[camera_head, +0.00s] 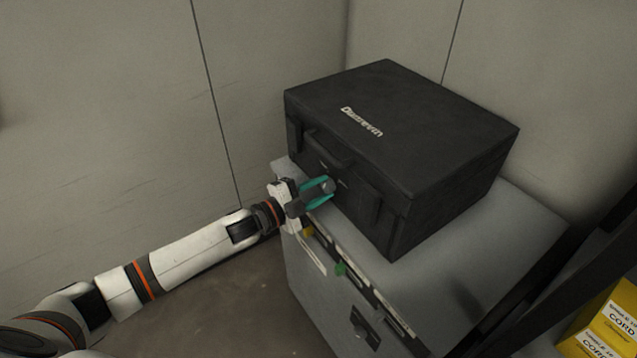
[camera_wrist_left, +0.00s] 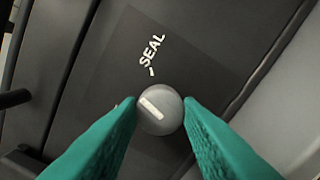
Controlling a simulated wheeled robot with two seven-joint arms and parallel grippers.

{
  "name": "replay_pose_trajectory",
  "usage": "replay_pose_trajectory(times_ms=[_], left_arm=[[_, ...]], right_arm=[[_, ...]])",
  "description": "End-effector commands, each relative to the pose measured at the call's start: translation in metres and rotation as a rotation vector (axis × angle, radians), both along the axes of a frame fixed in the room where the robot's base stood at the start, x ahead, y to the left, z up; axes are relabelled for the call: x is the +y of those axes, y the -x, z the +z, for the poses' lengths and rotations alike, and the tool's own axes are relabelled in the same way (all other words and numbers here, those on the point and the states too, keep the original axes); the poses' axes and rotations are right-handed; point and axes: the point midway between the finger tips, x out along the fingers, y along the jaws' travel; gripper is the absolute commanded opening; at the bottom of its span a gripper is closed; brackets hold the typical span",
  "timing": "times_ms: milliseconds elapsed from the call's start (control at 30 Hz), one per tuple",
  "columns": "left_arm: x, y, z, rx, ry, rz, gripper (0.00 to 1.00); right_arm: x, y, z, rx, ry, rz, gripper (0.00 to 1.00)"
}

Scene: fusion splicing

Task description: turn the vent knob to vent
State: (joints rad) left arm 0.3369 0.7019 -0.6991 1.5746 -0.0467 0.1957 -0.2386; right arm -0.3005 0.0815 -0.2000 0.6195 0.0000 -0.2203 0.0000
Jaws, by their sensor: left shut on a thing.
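The vent knob (camera_wrist_left: 159,110) is a round grey knob with a pale bar across its face, on a dark panel of the black case (camera_head: 400,140). A white SEAL label (camera_wrist_left: 152,49) with a short tick is printed above it in the left wrist view. The bar lies at a slant; I see no VENT label, and the teal fingers cover part of the panel. My left gripper (camera_head: 320,192) is at the front of the case in the head view, its teal fingers shut on the knob from both sides. My right gripper is not in view.
The case handle (camera_head: 325,147) is beside my gripper. Yellow cord boxes (camera_head: 612,325) stand at the lower right. Walls close in behind.

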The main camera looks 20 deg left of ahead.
Motion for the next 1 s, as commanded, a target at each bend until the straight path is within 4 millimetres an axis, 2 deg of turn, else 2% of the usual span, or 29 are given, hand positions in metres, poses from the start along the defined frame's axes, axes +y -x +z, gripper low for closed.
replay_pose_trajectory(times_ms=[33, 400, 1000], left_arm=[[0.000, 0.000, 0.002, 0.031, 0.035, 0.001, 0.09], [0.000, 0.000, 0.001, 0.247, 0.312, 0.001, 0.09], [0.000, 0.000, -0.001, 0.555, 0.706, 0.001, 0.09]], right_arm=[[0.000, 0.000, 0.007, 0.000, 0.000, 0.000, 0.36], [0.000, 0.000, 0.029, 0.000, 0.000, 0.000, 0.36], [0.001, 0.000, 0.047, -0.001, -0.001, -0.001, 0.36]])
